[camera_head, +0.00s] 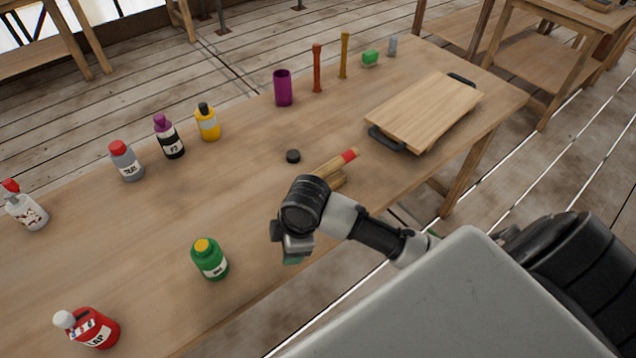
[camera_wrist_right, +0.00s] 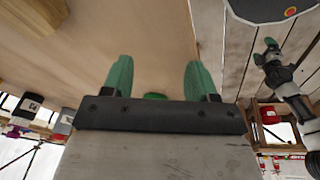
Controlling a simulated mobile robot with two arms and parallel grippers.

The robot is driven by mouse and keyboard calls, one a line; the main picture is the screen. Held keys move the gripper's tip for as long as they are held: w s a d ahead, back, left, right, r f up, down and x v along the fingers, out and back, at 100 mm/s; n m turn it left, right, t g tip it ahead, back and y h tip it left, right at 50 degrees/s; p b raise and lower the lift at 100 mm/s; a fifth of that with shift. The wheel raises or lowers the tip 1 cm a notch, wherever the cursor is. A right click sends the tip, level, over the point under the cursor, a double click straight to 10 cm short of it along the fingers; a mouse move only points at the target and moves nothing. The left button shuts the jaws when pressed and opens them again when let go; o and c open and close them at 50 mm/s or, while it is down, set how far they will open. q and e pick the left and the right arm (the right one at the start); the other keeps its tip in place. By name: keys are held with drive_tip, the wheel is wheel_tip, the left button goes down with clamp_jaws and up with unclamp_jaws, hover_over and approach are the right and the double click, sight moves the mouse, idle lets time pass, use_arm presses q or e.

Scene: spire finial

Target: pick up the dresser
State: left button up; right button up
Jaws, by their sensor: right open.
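The dresser appears to be the wooden tool (camera_head: 336,166) with a red band on its handle. It lies on the workbench in the head view, its near end partly hidden behind my right arm. A wooden piece (camera_wrist_right: 34,14) at the top left of the right wrist view may be the same tool. My right gripper (camera_head: 294,256) points down near the bench's front edge, to the left of and nearer than the tool. Its green fingers are apart in the right wrist view (camera_wrist_right: 160,72), with nothing clearly held. My left gripper (camera_wrist_right: 270,46) seems to show small at the right there, its opening unclear.
A green bottle (camera_head: 210,259) stands left of my right gripper, and a red bottle (camera_head: 94,328) further left. More bottles, a purple cup (camera_head: 283,88) and upright tools line the far edge. A black puck (camera_head: 293,156) and a wooden board (camera_head: 425,112) with black handles lie near the tool.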

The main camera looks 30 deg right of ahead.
drive_tip(key=w+d+r+n+g+h, duration=0.1)
drive_tip(key=w+d+r+n, duration=0.35)
drive_tip(key=w+d, duration=0.3)
wheel_tip(320, 180, up, 7)
drive_tip(key=h, duration=0.1)
hover_over(319, 170)
drive_tip(key=shift+w+a+n+g, duration=0.15)
drive_tip(key=shift+w+n+g, duration=0.05)
drive_tip(key=shift+n+g, duration=0.2)
wheel_tip(319, 170, down, 5)
drive_tip(key=shift+f, duration=0.1)
drive_tip(key=f, duration=0.1)
drive_tip(key=f+p, duration=0.1)
drive_tip(key=f, duration=0.2)
drive_tip(key=shift+s+f, duration=0.1)
drive_tip(key=shift+s, duration=0.15)
drive_tip(key=shift+f, duration=0.55)
clamp_jaws()
